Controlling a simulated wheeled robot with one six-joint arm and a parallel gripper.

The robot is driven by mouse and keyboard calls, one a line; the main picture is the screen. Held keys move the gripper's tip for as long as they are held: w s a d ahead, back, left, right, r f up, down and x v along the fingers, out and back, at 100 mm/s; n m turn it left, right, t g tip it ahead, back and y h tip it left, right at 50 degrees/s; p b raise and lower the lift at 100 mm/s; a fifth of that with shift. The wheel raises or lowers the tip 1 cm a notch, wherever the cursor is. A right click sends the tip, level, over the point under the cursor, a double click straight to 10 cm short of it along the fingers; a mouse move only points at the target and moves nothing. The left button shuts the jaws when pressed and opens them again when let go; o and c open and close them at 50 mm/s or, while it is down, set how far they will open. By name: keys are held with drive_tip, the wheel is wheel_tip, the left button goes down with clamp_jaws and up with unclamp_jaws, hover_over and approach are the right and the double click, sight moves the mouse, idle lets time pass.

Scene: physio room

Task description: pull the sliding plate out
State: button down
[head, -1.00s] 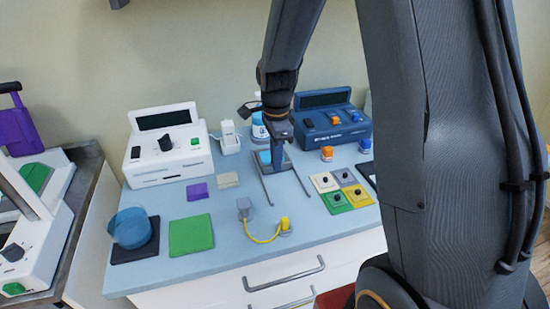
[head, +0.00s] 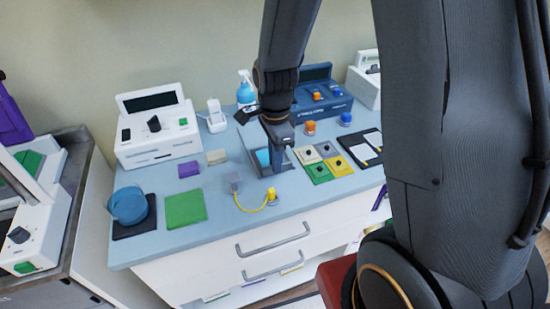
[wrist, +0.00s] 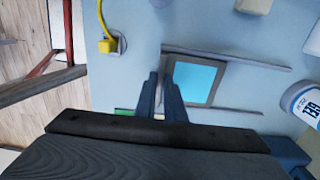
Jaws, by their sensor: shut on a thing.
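The sliding plate (head: 263,157) is a grey-framed plate with a light blue middle, lying on the pale blue tabletop. In the wrist view the plate (wrist: 222,82) sits between two thin grey rails (wrist: 255,63), near their front end, with bare rail behind it. My gripper (wrist: 164,84) is shut at the plate's front edge, on its grip, which the fingers mostly hide. In the head view my gripper (head: 278,170) points down over the front of the plate and hides part of it.
Coloured knob tiles (head: 338,167) lie close on the right. A white device (head: 157,130) and a dark blue device (head: 322,97) stand at the back.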

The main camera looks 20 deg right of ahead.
drive_tip(key=shift+w, duration=0.1)
drive_tip(key=c, duration=1.8)
unclamp_jaws()
drive_tip(key=shift+c, duration=0.2)
drive_tip(key=shift+r+b, duration=0.65)
drive_tip(key=shift+r, duration=3.3)
drive_tip(key=s+d+n+t, duration=0.1)
drive_tip(key=s+d+n, duration=0.2)
drive_tip(key=s+n, duration=0.6)
drive_tip(key=f+n, duration=0.1)
drive_tip(key=n, duration=0.7)
drive_tip(key=shift+d, duration=0.35)
